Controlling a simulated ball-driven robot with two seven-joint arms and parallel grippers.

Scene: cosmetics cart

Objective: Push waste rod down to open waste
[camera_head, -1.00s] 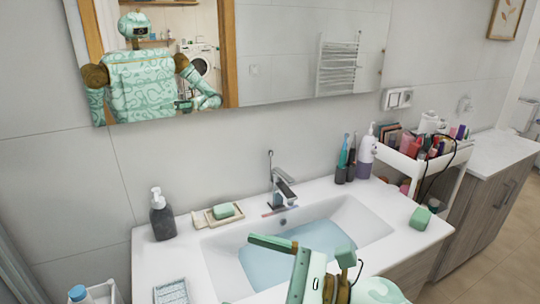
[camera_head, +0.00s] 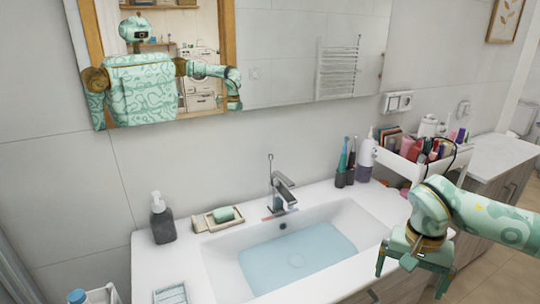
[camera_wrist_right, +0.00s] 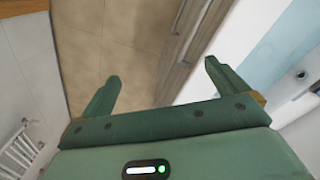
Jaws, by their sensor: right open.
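The waste rod (camera_head: 270,168) is a thin upright metal rod with a small loop on top, standing just behind the chrome faucet (camera_head: 282,190). The white sink basin (camera_head: 350,225) below holds bluish water (camera_head: 290,262), and a round drain (camera_head: 296,260) shows faintly under it. My right gripper (camera_head: 412,276) is open and empty, pointing down by the counter's front right edge, well right of and nearer than the rod. In the right wrist view my open fingers (camera_wrist_right: 160,75) have nothing between them. My left gripper is not in view.
A dark soap dispenser (camera_head: 162,218) and a green soap (camera_head: 223,214) on a dish stand left of the faucet. Toothbrushes (camera_head: 345,165) and a purple-white bottle (camera_head: 365,158) stand right. A loaded white cart (camera_head: 408,168) is farther right. A mirror (camera_head: 300,50) hangs above.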

